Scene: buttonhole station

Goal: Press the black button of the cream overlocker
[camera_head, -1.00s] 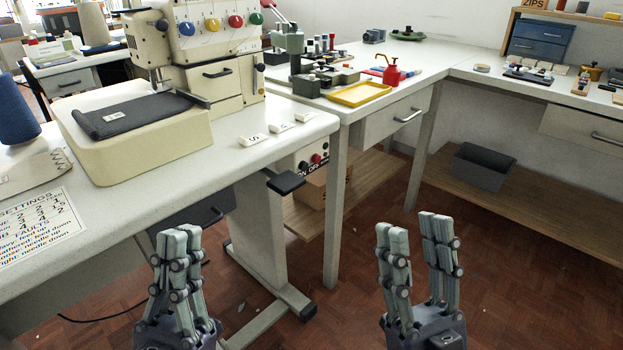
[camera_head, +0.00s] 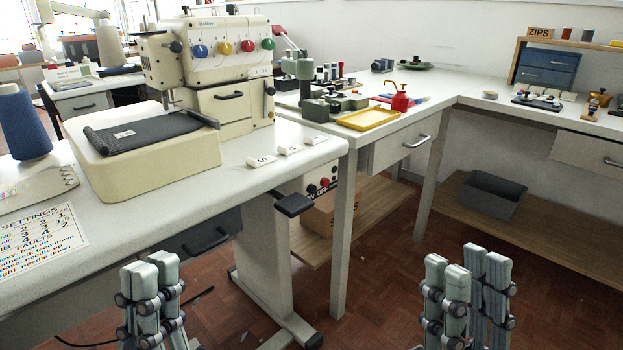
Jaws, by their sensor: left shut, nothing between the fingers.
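The cream overlocker (camera_head: 213,70) stands on the white table at the left, with blue, yellow, red and green dials on its front. A black button (camera_head: 312,189) sits beside a red button (camera_head: 324,183) on a switch box under the table's right end. The lettering below them looks like ON and OFF. My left gripper (camera_head: 152,262) is shut and empty at the lower left, in front of the table and well apart from the buttons. My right gripper (camera_head: 467,262) is open and empty at the lower right, above the floor.
A black pad (camera_head: 293,205) juts out just below and left of the switch box. A table leg (camera_head: 342,240) stands right of it. A grey drawer (camera_head: 200,238) hangs under the table. White labelled keys (camera_head: 262,161) lie on the tabletop.

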